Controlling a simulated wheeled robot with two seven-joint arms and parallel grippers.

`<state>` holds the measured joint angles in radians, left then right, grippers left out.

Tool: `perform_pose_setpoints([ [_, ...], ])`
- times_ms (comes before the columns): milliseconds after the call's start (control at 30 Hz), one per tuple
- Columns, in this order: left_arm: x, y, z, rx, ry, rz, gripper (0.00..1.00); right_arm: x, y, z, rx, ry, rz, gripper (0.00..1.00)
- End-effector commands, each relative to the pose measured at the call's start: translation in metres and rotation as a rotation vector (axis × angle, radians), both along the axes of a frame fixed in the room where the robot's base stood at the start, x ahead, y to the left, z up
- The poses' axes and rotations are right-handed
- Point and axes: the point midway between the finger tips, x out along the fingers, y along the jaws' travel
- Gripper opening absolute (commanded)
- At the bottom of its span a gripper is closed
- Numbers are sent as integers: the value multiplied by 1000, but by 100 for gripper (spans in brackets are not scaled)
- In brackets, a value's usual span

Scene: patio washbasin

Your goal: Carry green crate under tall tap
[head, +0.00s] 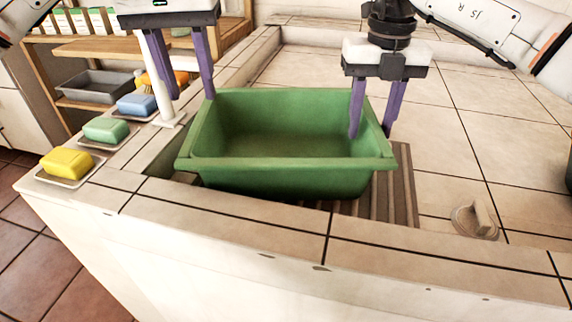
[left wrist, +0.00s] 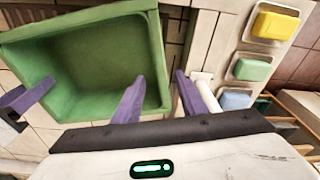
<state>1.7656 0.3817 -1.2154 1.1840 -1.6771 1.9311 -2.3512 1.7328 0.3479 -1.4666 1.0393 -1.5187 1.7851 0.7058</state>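The green crate (head: 285,180) is empty and sits upright at the basin, over brown slats (head: 402,190). It also shows in the left wrist view (left wrist: 152,30). My left gripper (head: 191,97) is open at the crate's far left corner. In the left wrist view its fingers (left wrist: 158,98) lie either side of the crate's wall, apart from each other. My right gripper (head: 371,136) is open, with one finger inside the crate's right wall and one outside. A white post (head: 160,85), perhaps the tall tap, stands left of the crate; its top is hidden behind my left gripper.
Yellow (head: 67,162), green (head: 105,130) and blue (head: 136,105) soaps lie on dishes along the left ledge. A grey tray (head: 95,86) is on a wooden shelf behind. A pale round knob-like thing (head: 475,220) lies at right. The tiled surface right of the crate is mostly clear.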

Motion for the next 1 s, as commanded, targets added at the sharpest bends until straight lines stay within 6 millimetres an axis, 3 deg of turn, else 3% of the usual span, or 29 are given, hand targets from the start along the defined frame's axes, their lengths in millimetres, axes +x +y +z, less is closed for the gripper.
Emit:
perform_pose_setpoints([
  [133,-3,0,23,1,-2,-1,38,0,0,0,0,0,0,38],
  [367,-6,0,35,0,0,-1,38,0,0,6,0,-1,0,38],
  [800,-6,0,35,0,0,-1,38,0,1,92,1,-3,-1,38],
  [1000,-5,0,35,0,0,-1,38,0,1,115,0,-2,-1,38],
])
